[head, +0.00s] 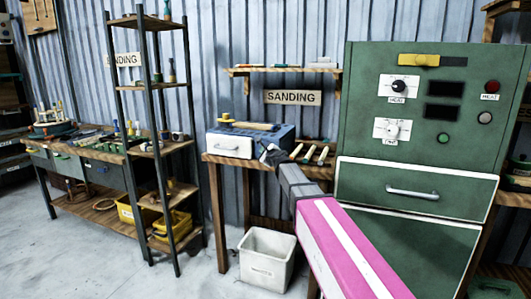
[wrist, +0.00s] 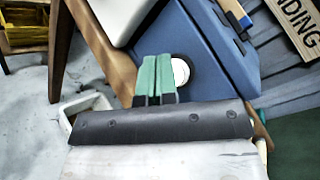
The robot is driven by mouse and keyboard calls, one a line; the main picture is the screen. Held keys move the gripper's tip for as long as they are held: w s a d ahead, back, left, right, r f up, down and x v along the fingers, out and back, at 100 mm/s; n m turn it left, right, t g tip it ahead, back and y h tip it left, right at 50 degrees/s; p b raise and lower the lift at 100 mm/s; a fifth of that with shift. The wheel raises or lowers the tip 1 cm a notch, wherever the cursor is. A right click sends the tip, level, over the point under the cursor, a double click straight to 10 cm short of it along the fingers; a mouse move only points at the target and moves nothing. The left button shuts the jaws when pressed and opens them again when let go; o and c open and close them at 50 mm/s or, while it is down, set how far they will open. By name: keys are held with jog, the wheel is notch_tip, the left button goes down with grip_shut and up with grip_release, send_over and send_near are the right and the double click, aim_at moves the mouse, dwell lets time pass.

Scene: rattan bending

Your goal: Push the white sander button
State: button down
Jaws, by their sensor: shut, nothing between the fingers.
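The sander is a blue box with a white front (head: 230,145) on a wooden bench at the middle of the head view. In the wrist view its blue side (wrist: 205,45) fills the upper middle. The white round button (wrist: 181,72) sits in a dark ring on that blue side, its left part covered by my fingers. My gripper (wrist: 157,62) has its green fingers shut together and empty, just left of the button's visible part. In the head view my gripper (head: 268,152) is at the sander's right end and hides the button. I cannot tell whether the fingertips touch it.
Tools with pale handles (head: 310,153) lie on the bench right of the sander. A white bin (head: 267,262) stands below. A green heater cabinet (head: 425,150) stands close right of my arm. A dark shelf rack (head: 150,86) is at left.

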jog(key=shift+s+a, duration=0.35)
jog(key=shift+s, duration=0.6)
jog(key=shift+s+a, duration=0.35)
jog(key=shift+s, duration=0.55)
jog(key=shift+s+a, duration=0.35)
jog(key=shift+s, duration=0.6)
